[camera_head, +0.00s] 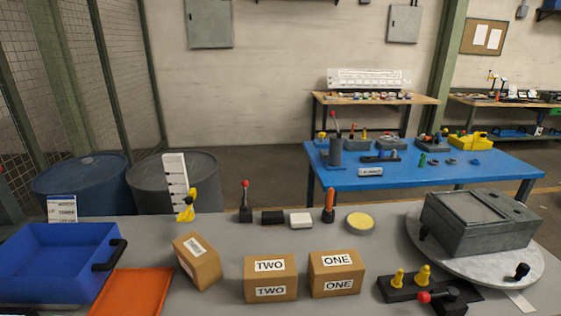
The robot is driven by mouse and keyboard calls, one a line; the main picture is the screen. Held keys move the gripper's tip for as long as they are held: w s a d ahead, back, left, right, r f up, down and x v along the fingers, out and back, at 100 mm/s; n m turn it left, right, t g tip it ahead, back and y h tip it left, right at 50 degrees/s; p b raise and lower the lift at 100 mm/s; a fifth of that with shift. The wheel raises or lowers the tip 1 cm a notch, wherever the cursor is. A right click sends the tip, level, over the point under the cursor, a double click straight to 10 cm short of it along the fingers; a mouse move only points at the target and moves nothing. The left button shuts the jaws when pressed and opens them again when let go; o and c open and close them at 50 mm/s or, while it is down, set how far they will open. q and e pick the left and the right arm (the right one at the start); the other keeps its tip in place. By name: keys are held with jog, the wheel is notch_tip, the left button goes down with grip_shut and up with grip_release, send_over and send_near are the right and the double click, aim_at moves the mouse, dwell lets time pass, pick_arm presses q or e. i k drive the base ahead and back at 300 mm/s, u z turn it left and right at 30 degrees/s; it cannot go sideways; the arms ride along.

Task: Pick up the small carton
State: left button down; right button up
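Three brown cardboard cartons stand in a loose row at the front of the grey table. The left carton (197,260) is turned at an angle and has a white label on its top. The middle carton (270,277) is marked TWO on its top and front. The right carton (336,273) is marked ONE on its top and front. The left one looks slightly narrower; I cannot tell for certain which is the small carton. Nothing touches the cartons from above. Neither of my grippers is in view.
A blue bin (50,262) with a black handle and an orange tray (133,291) lie left. A pegged black fixture (403,287) and a grey box (478,226) on a round plate (527,251) stand right. Several small items, including a yellow disc (360,221), line the back.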

aim_at(199, 261)
jog(key=z, duration=1.6)
jog(key=i, duration=0.95)
jog(key=u, duration=2.65)
